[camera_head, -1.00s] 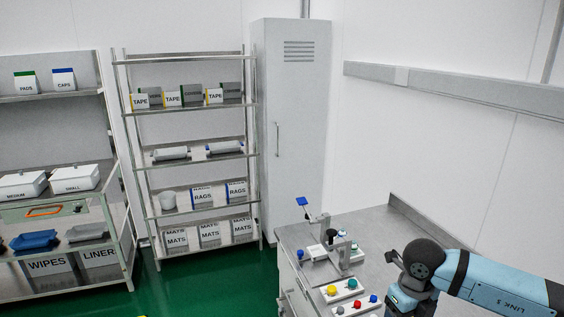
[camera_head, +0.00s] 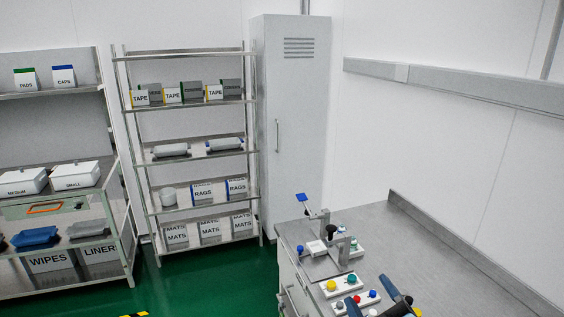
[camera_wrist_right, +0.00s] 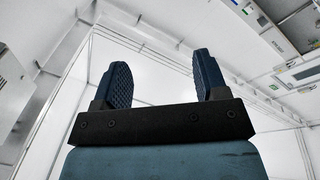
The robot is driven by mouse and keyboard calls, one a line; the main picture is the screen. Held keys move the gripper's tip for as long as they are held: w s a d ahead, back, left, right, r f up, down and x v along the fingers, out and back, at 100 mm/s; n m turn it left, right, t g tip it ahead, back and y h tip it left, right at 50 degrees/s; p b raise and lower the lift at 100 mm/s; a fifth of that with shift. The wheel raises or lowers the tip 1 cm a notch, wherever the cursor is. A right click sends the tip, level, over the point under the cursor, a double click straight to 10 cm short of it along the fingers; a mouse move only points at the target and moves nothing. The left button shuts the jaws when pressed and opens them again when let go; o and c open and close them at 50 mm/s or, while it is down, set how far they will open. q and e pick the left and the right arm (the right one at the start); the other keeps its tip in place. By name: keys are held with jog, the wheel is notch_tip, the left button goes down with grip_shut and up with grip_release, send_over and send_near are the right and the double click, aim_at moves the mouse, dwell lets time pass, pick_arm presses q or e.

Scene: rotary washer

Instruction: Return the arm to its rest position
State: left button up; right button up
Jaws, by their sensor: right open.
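My right gripper (camera_head: 367,290) shows at the bottom edge of the head view, in front of the steel bench's control buttons. Its two dark blue fingers are apart with nothing between them. In the right wrist view the same gripper (camera_wrist_right: 162,66) is open and empty, with pale walls and panels beyond it. Most of the right arm is below the head view's edge. My left gripper and arm are not in view.
The steel bench (camera_head: 440,256) carries a metal fixture with a blue paddle (camera_head: 301,198) and a box with a yellow button (camera_head: 331,286). The bench's right part is clear. Shelves (camera_head: 189,155) and a tall grey cabinet (camera_head: 291,120) stand behind.

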jog(key=s+d+f+m+g+h, duration=0.6)
jog(key=s+d+f+m+g, duration=0.15)
jog(key=f, duration=0.45)
jog(key=s+d+f+m+g, duration=0.15)
jog(key=s+f+g, duration=0.25)
jog(key=s, duration=0.4)
jog(key=s+d+f+g, duration=0.2)
jog(key=s+f+g, duration=0.15)
jog(key=s, duration=0.35)
pick_arm(q)
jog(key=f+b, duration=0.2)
jog(key=b, duration=0.1)
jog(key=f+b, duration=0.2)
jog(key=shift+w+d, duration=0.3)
pick_arm(e)
jog(key=w+a+f+t+y, duration=0.1)
jog(key=w+a+f+t, duration=0.1)
jog(key=f, duration=0.7)
jog(key=w+a+f+t+y, duration=0.2)
jog(key=w+a+f+t, duration=0.1)
jog(key=f, duration=0.6)
jog(key=shift+w+a+f+n+t+y, duration=0.3)
jog(key=shift+a+f+n+t, duration=0.1)
jog(key=shift+a+t, duration=0.55)
